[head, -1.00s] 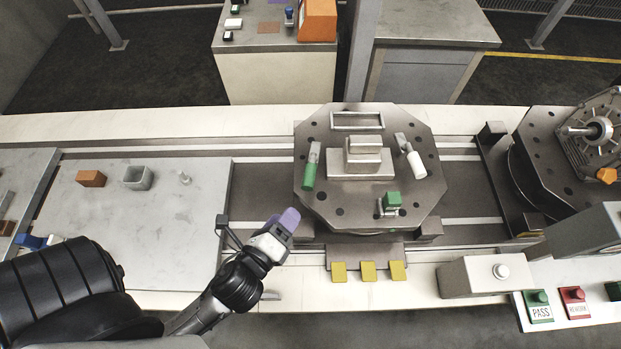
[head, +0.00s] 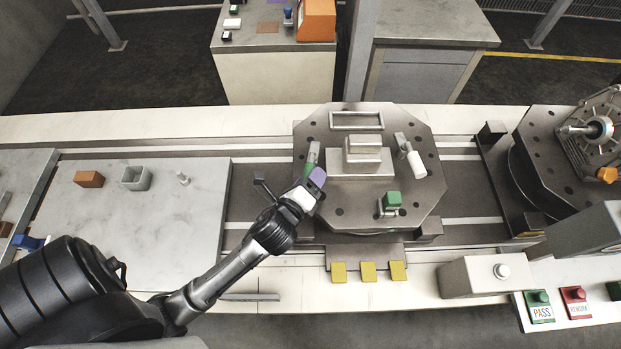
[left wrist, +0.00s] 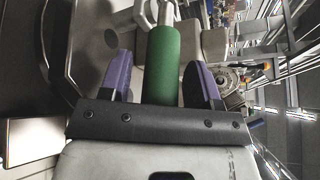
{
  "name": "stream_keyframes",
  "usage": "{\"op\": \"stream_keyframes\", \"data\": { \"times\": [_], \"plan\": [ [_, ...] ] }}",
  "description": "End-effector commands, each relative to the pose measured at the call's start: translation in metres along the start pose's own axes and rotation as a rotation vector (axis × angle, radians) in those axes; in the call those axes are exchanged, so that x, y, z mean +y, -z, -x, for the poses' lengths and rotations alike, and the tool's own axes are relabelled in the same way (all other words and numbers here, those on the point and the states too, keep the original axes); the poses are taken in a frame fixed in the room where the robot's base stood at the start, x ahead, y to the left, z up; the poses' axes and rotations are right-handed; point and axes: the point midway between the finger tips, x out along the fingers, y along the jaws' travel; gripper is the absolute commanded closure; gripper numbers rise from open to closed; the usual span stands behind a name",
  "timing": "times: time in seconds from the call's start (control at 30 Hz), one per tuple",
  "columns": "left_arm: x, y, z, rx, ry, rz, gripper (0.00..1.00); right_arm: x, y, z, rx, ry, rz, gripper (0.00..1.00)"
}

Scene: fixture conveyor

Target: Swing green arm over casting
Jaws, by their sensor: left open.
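The green arm (head: 312,155) sits at the left side of the octagonal fixture plate (head: 350,211), mostly hidden behind my left gripper in the head view. In the left wrist view the green cylinder (left wrist: 163,65) stands between the two purple fingers. My left gripper (head: 315,180) is open around it, with a gap visible on each side. The grey casting (head: 363,150) sits on a block in the middle of the plate, to the right of the green arm. My right gripper is not in view.
A white-handled arm (head: 416,163) is on the plate's right side and a green block clamp (head: 392,199) at its front. A second fixture (head: 540,150) with a round part stands at right. An orange block (head: 90,178) and grey cup (head: 136,178) lie on the left slab.

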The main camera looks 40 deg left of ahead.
Motion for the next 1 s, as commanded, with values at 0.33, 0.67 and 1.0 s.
{"op": "stream_keyframes", "data": {
  "times": [0.33,0.67,1.0],
  "plan": [
    [0.0002,0.0001,-0.0015,0.0,0.0,0.0,0.45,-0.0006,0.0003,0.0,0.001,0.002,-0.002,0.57],
    [0.0002,0.0002,-0.0013,0.001,0.0,0.0,0.77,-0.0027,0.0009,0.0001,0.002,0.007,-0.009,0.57],
    [0.0003,0.0002,-0.0012,0.001,-0.001,0.0,1.0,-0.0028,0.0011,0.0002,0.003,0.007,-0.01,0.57]
  ]
}}
